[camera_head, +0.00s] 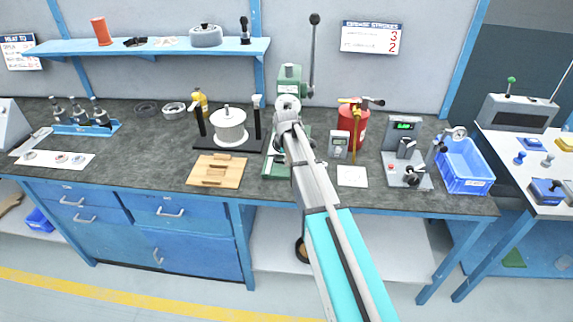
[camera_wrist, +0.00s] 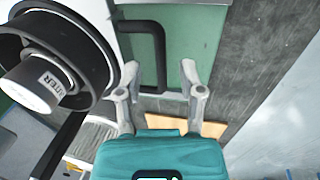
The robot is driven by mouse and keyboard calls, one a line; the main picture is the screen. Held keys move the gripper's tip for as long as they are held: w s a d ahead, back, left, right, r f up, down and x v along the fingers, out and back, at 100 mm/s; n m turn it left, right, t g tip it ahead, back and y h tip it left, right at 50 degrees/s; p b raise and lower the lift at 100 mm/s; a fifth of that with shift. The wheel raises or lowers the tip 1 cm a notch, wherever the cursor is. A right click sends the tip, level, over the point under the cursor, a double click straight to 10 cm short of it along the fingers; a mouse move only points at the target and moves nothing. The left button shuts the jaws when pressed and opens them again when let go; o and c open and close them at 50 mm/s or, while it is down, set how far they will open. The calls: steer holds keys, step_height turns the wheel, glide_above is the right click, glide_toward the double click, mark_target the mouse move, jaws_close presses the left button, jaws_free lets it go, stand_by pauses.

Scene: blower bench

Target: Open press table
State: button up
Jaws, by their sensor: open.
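The green press (camera_head: 290,88) stands at the back middle of the bench, its long lever (camera_head: 313,55) pointing up with a dark knob. My arm covers much of its front. Part of its green base (camera_head: 275,164) shows left of the arm. In the wrist view a green plate (camera_wrist: 185,28) lies below my gripper (camera_wrist: 160,72), with a bent black handle (camera_wrist: 158,48) over it. My gripper is open, one finger on each side of the handle as seen from above. I cannot tell whether either finger touches it.
A round black part with a white labelled core (camera_wrist: 50,75) is close at the left of the wrist view. A wooden board (camera_head: 217,171) and a white pot (camera_head: 230,125) are left of the press. A red canister (camera_head: 352,128) and a meter (camera_head: 338,145) are right.

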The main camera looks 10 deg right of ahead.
steer(key=shift+w+f+b, duration=0.1)
steer(key=shift+f+b, duration=0.2)
steer(key=shift+f, duration=0.2)
jaws_close()
